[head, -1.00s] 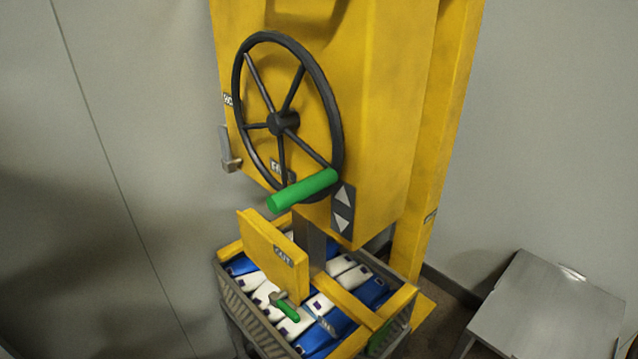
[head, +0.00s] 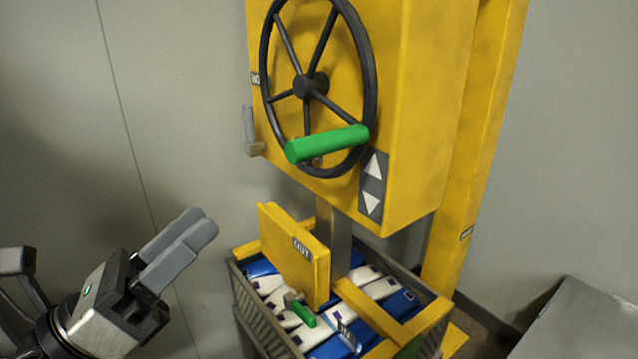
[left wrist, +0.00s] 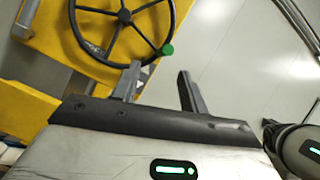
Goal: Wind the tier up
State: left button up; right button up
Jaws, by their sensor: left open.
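The black spoked handwheel (head: 312,85) is on the front of a yellow hoist housing (head: 425,110). Its green crank handle (head: 328,143) sticks out at the bottom of the rim. The wheel (left wrist: 120,30) and the green handle's end (left wrist: 167,49) also show in the left wrist view. The tier (head: 440,305) is a basket of blue and white packs below the housing, with a yellow frame. My left gripper (head: 198,232) is open and empty, left of and below the handle, clear of the wheel. My right gripper is not in view.
A yellow box marked OUT (head: 290,252) stands over the basket, with a small green-handled lever (head: 300,310). A grey lever (head: 250,130) is at the housing's left side. A grey table (head: 585,325) is at lower right. Wall lies behind.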

pick_arm(q)
jog(key=d+m+g, duration=0.1)
jog(key=m+g, duration=0.1)
jog(key=m, duration=0.2)
jog(key=p, duration=0.4)
send_near(317, 145)
jog(key=x, duration=0.6)
jog(key=w+x, duration=0.1)
jog(key=x, duration=0.2)
jog(key=shift+w+a+f, duration=0.1)
jog(key=shift+f, duration=0.1)
jog(key=shift+w+d+r, duration=0.15)
jog(key=shift+w+d, duration=0.25)
jog(key=shift+d, duration=0.15)
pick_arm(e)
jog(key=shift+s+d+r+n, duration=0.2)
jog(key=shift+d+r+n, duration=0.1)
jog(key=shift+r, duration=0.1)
pick_arm(q)
grip_shut()
